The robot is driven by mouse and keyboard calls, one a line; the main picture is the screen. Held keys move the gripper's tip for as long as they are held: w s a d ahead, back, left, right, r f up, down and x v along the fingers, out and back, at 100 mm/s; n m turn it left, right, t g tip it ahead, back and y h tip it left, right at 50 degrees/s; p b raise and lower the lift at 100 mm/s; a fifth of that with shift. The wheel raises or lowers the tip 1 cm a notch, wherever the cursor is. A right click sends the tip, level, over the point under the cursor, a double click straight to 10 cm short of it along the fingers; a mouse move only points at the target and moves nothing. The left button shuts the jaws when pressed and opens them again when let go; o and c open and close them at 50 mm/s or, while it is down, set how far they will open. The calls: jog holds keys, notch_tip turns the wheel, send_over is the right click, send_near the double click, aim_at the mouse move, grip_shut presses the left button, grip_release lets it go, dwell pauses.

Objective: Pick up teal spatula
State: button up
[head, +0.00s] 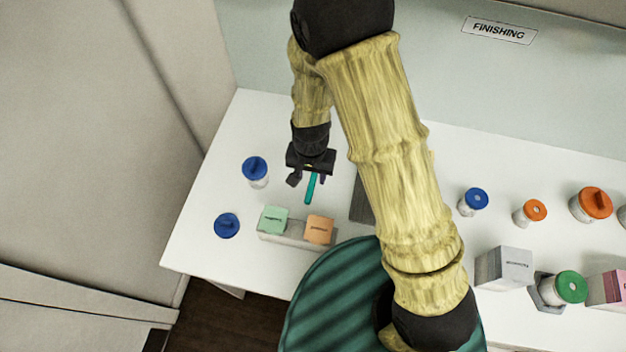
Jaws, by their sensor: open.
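The teal spatula (311,188) lies on the white table (212,196), left of the middle in the head view. Only a narrow teal strip of it shows; its upper end is hidden under my gripper. My gripper (308,181) is open and sits over the upper part of the spatula, with one dark finger on each side of it. I cannot tell whether the fingers touch the spatula or how high they are above the table.
A grey holder (284,236) with green and orange blocks is just in front. A grey slab (361,205) lies right. Jars with orange lids (594,204) and boxes (504,268) fill the right side.

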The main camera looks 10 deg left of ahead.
aim_at(311, 186)
notch_tip(311, 186, down, 5)
jog(key=b, duration=0.4)
jog(key=shift+w+f+b, duration=0.1)
jog(key=shift+f+b, duration=0.05)
jog(key=shift+b, duration=0.2)
jog(key=shift+c, duration=0.2)
grip_shut()
